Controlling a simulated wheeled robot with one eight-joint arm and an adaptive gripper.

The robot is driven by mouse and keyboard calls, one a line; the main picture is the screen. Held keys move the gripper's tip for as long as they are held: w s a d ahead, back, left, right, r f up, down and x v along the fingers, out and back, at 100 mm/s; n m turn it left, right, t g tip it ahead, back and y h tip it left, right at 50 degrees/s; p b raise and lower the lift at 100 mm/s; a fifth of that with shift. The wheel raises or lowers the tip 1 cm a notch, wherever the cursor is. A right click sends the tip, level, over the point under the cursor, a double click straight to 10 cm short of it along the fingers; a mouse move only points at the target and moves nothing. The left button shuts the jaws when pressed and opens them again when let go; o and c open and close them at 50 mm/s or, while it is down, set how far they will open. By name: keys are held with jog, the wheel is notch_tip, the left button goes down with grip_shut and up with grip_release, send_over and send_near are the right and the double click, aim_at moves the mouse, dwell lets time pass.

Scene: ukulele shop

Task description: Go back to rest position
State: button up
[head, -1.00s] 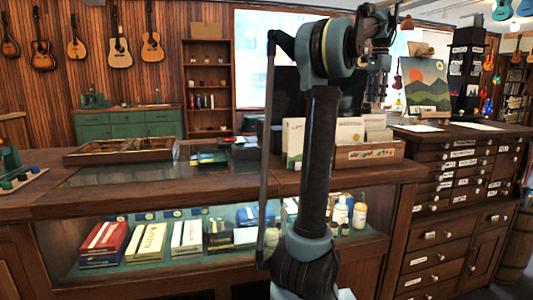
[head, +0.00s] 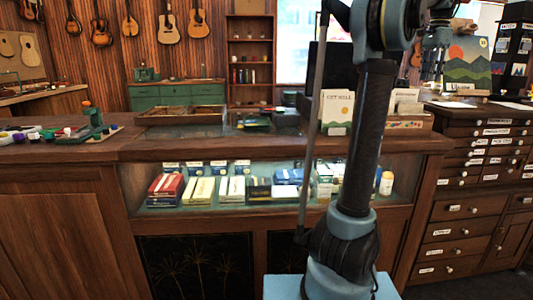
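My arm stands upright in the right half of the head view, between the camera and the counter. Its upper part bends to the right and my gripper (head: 433,62) hangs near the top right, small and dark against the background. Its fingers are too small and unclear to tell open from shut. I see nothing clearly held in it.
The wooden counter (head: 75,152) with its glass display case (head: 225,200) runs across in front of me. A wooden tray (head: 181,115) and a card box (head: 408,125) stand on it. A drawer cabinet (head: 470,190) is at the right.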

jog(key=s+a+f+n, duration=0.25)
jog(key=a+f, duration=0.35)
jog(key=a, duration=0.3)
jog(key=s+a+f+n+t, duration=0.1)
jog(key=s+a+f+n, duration=0.15)
jog(key=a+f, duration=0.45)
jog(key=s+a+f+n, duration=0.2)
jog(key=a+f+n, duration=0.2)
jog(key=a, duration=0.7)
jog(key=s+a+f+n, duration=0.2)
jog(key=s+a+f, duration=0.2)
jog(key=f, duration=0.5)
jog(key=s+a+f+n, duration=0.3)
jog(key=s+a+f, duration=0.2)
jog(key=s+f, duration=0.2)
jog(key=s+a+f+n+t, duration=0.1)
jog(key=s+a+f+n, duration=0.2)
jog(key=s+f, duration=0.3)
notch_tip(320, 180, down, 5)
jog(key=shift+a+r, duration=0.1)
jog(key=shift+a, duration=0.65)
jog(key=shift+w, duration=0.1)
jog(key=shift+w+f, duration=0.25)
jog(key=shift+w, duration=0.1)
